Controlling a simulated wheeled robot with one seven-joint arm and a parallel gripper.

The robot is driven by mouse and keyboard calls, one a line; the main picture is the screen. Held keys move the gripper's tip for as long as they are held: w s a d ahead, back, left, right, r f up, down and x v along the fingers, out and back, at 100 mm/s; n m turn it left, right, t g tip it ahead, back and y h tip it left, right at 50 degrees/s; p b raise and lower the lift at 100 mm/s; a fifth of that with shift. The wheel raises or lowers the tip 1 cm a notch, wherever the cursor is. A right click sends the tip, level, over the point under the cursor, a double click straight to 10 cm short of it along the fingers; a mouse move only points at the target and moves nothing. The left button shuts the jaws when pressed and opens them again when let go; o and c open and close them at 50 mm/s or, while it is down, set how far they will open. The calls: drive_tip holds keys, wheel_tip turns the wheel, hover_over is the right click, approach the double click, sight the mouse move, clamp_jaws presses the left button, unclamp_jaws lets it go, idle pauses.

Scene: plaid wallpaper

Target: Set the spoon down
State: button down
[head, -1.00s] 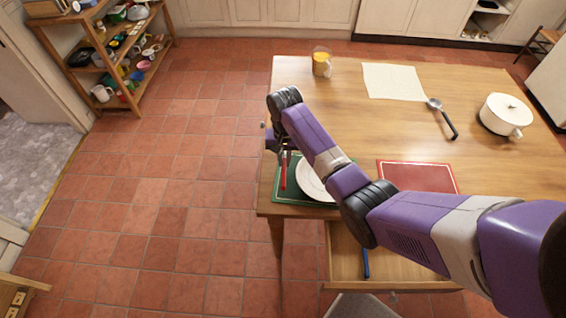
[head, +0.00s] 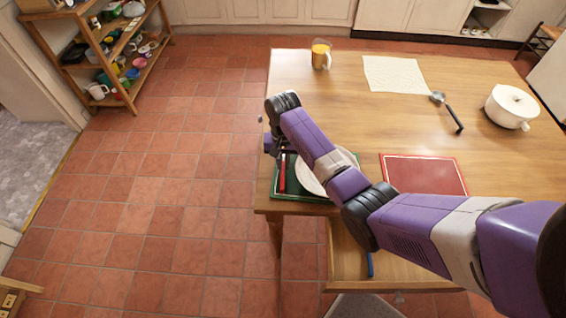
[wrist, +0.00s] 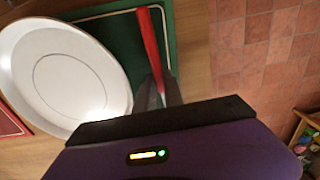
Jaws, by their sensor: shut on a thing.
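My gripper (wrist: 164,88) is shut on a utensil with a red handle (wrist: 149,45), which I take for the spoon. Its other end is hidden by my gripper, so I cannot see a bowl. In the head view the red handle (head: 282,174) points toward the table's front edge, over the left strip of a green placemat (head: 300,195). It lies left of a white plate (head: 310,178), apart from it in the wrist view. I cannot tell whether the handle touches the mat. In the head view my gripper (head: 280,153) is partly hidden by my arm.
A red placemat (head: 425,174) lies right of the plate. An open drawer (head: 400,267) at the front holds a blue-handled item (head: 370,264).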

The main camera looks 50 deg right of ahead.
sight(283, 165)
drive_tip(key=c, duration=1.4)
unclamp_jaws()
drive_tip(key=shift+f, duration=0.1)
drive_tip(key=shift+c, duration=0.2)
wheel_tip(283, 165, up, 12)
drive_tip(key=shift+r, duration=0.2)
